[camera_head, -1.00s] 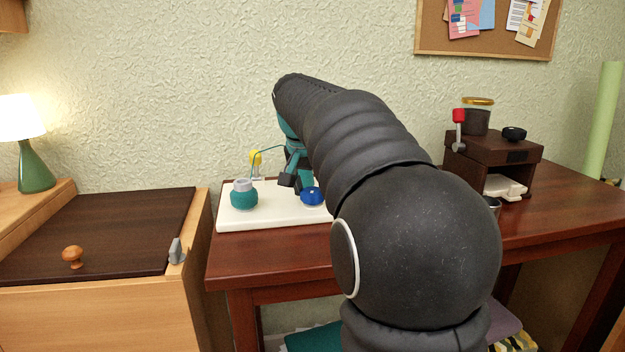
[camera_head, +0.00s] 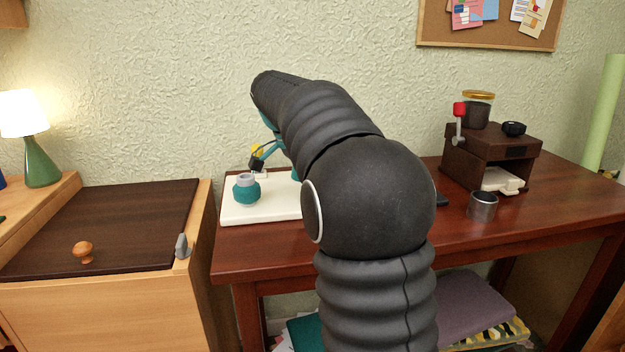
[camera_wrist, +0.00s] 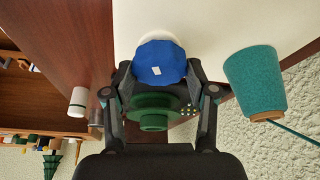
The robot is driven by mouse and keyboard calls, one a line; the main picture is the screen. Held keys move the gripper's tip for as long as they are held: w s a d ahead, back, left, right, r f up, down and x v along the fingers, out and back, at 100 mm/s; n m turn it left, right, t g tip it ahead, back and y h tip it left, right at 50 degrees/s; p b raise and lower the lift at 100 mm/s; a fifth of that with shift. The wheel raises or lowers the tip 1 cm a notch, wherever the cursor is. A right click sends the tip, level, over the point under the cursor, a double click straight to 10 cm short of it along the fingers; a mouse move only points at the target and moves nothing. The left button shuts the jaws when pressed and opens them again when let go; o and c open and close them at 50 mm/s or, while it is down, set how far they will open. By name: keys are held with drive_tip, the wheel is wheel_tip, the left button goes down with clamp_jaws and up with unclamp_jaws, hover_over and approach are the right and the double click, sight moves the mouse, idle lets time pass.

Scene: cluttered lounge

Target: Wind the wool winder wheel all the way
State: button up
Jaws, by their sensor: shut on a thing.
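The winder's blue wheel (camera_wrist: 160,62), with a small white mark on its top, sits between the fingertips of my gripper (camera_wrist: 160,72) in the wrist view. My gripper is shut on the wheel. The white base board (camera_head: 262,212) lies on the red-brown table. A teal wool ball on a grey spool (camera_head: 246,188) stands at its left. A teal wool cone (camera_wrist: 256,80) with a thread shows right of the wheel in the wrist view.
A dark brown coffee machine (camera_head: 490,145) stands at the table's right, with a metal cup (camera_head: 483,207) in front. A cabinet (camera_head: 110,225) with a wooden knob stands left.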

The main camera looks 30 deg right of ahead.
drive_tip(key=shift+f+m, duration=0.1)
drive_tip(key=shift+m, duration=0.2)
drive_tip(key=o, duration=1.2)
drive_tip(key=shift+c, duration=0.2)
drive_tip(key=v, duration=1.2)
